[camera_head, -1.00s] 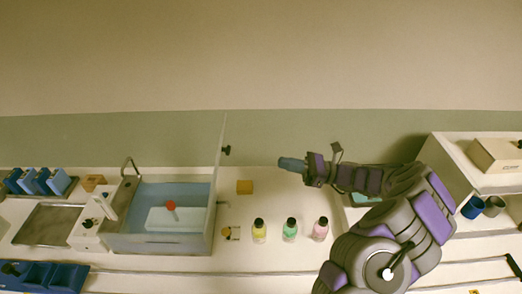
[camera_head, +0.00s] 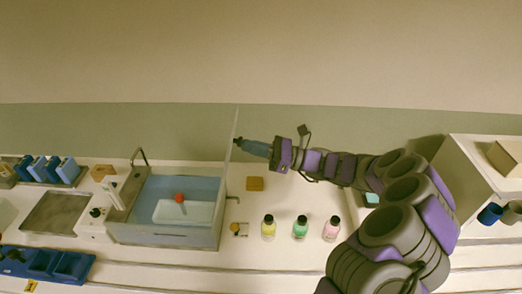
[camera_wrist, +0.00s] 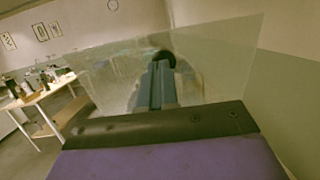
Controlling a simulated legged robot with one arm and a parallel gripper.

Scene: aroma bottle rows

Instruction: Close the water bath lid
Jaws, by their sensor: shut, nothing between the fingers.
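The water bath (camera_head: 165,238) is a grey tank on the left of the bench, with blue water and a red-topped item (camera_head: 180,198) in it. Its clear lid (camera_head: 229,160) stands upright, open, along the tank's right side. My gripper (camera_head: 243,144) is shut and empty, its tips at the right face of the lid near the top. I cannot tell whether the fingers touch the knob.
Yellow (camera_head: 268,228), green (camera_head: 300,229) and pink (camera_head: 331,230) bottles stand in a row on the bench below my arm. A white shelf (camera_head: 475,180) stands at the right.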

